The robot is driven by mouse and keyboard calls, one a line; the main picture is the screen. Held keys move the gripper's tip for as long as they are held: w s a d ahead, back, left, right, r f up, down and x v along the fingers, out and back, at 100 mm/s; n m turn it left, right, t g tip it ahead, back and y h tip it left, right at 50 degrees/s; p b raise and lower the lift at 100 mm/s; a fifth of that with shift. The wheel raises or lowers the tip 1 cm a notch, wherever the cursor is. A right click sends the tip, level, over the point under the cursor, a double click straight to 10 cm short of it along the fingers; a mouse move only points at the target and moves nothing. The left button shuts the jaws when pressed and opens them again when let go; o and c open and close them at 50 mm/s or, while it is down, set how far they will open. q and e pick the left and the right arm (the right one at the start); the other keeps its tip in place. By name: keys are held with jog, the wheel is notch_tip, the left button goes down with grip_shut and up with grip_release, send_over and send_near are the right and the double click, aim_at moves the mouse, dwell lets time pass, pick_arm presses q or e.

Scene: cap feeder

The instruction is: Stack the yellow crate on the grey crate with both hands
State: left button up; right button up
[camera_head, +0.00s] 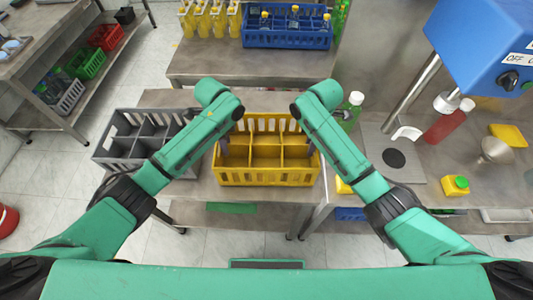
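The yellow crate (267,178) is in the middle of the head view, upright and level, with several empty compartments. The grey crate (112,163) stands to its left on the table, turned slightly, with open compartments; my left arm covers its right part. My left gripper (224,146) is at the yellow crate's left side wall, and my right gripper (311,147) is at its right side wall. Both point down and are mostly hidden by my forearms, so whether their fingers are closed on the walls does not show. I cannot tell whether the yellow crate touches the table.
A blue crate (287,40) with several bottles and a row of yellow bottles (210,20) stand on the table behind. A blue machine (485,50), a red bottle (444,126) and a funnel (495,150) are at right.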

aim_at(230, 157)
pick_arm(q)
notch_tip(230, 157, down, 4)
jog(key=shift+w+f, duration=0.15)
jog(key=shift+f, duration=0.1)
pick_arm(e)
notch_tip(230, 157, down, 4)
jog(key=shift+w+f, duration=0.15)
jog(key=shift+f, duration=0.05)
pick_arm(q)
jog(key=shift+r, duration=0.1)
jog(key=shift+c, duration=0.3)
pick_arm(e)
jog(key=shift+c, duration=0.3)
pick_arm(q)
grip_shut()
pick_arm(e)
grip_shut()
jog(key=shift+r, duration=0.1)
